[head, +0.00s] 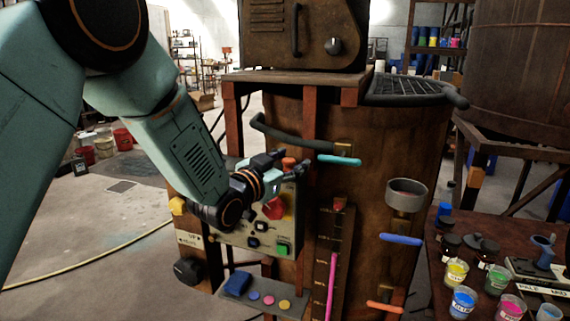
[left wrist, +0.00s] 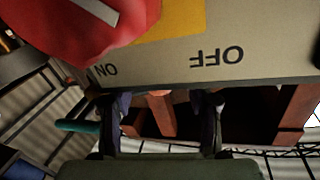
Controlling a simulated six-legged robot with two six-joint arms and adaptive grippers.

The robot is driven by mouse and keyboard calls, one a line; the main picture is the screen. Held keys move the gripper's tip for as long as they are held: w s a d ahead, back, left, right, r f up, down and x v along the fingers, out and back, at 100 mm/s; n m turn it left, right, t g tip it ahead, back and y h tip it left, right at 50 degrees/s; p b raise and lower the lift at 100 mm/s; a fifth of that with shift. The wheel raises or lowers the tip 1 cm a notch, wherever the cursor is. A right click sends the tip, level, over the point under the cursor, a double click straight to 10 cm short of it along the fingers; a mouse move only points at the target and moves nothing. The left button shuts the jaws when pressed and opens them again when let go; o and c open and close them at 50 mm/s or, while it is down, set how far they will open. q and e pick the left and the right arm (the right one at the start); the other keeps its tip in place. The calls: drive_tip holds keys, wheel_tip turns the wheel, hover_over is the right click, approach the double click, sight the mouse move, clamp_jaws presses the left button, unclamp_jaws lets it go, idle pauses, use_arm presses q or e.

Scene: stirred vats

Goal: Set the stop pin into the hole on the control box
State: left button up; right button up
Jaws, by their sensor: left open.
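The control box (head: 232,238) is a beige panel on the vat's front. It has a red knob (head: 275,208), a green button (head: 283,249) and dark switches. My left gripper (head: 284,168) is open at the box's upper edge. A small orange-red piece (head: 289,162) shows by its fingertips; I cannot tell whether it is the stop pin. In the left wrist view, the red knob (left wrist: 85,30) and the panel with ON and OFF upside down (left wrist: 250,30) fill the top. Both fingers (left wrist: 165,128) are apart, with a reddish-brown shape between them. The hole cannot be made out.
A small shelf (head: 285,306) with coloured pieces is below the box. A side table with paint pots (head: 462,302) stands at right.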

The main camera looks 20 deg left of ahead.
use_arm(q)
drive_tip(key=v, duration=1.2)
drive_tip(key=shift+r, duration=0.1)
idle(0.4)
drive_tip(key=s+f+n+g+y+b, duration=0.1)
drive_tip(key=s+f+n+g+b, duration=0.2)
drive_tip(key=f, duration=0.8)
drive_tip(key=s+f+n+g+y+b, duration=0.1)
drive_tip(key=s+f+g, duration=0.3)
drive_tip(key=f, duration=0.6)
drive_tip(key=s+f+n+g+y+b, duration=0.25)
drive_tip(key=s+f, duration=0.25)
drive_tip(key=f, duration=0.6)
drive_tip(key=s+f+g+b, duration=0.7)
drive_tip(key=s+f+b, duration=0.1)
drive_tip(key=s+f, duration=1.5)
drive_tip(key=shift+s+a+f+g+b, duration=0.2)
drive_tip(key=shift+s+a+g+b, duration=0.2)
drive_tip(key=shift+s, duration=0.4)
